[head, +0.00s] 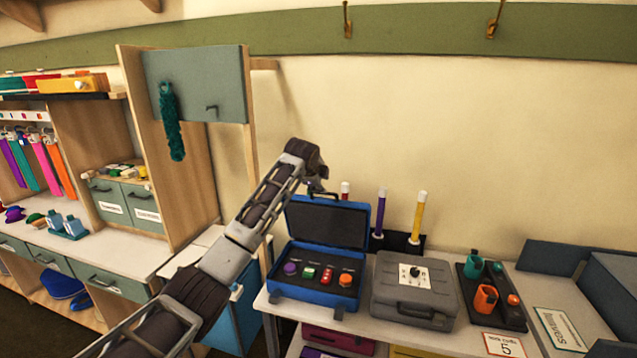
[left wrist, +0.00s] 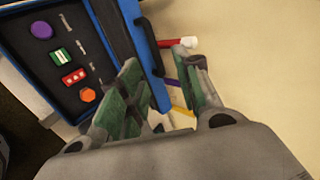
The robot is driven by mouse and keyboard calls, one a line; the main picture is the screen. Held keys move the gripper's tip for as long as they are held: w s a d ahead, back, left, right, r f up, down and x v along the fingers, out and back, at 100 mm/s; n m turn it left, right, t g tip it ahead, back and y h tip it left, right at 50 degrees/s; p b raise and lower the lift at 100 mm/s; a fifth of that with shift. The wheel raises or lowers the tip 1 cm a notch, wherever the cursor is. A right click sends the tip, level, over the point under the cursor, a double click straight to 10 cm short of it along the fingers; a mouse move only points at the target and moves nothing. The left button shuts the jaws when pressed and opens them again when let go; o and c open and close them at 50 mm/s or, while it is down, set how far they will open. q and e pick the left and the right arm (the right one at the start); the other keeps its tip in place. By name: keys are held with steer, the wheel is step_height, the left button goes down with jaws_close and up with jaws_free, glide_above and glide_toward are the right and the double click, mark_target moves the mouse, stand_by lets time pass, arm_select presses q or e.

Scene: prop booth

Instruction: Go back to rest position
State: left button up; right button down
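My left arm comes in from the lower left, and its left gripper (head: 318,187) is at the upper left edge of the blue case (head: 312,291), whose lid (head: 328,224) stands open. In the left wrist view the two green-padded fingers (left wrist: 165,92) are spread apart, with nothing held between them. The lid's blue edge and black handle (left wrist: 147,45) are close beside the fingers; I cannot tell whether they touch. My right gripper is in neither view.
The open case holds small coloured pieces. A grey case (head: 415,300) and a dark tray with orange and teal holders (head: 490,295) stand to its right. Coloured sticks (head: 380,212) stand behind the cases. A wooden cabinet with a hanging green strip (head: 171,120) rises left of the arm.

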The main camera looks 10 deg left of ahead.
arm_select(q)
steer(key=shift+s+r, duration=0.25)
stand_by(0.3)
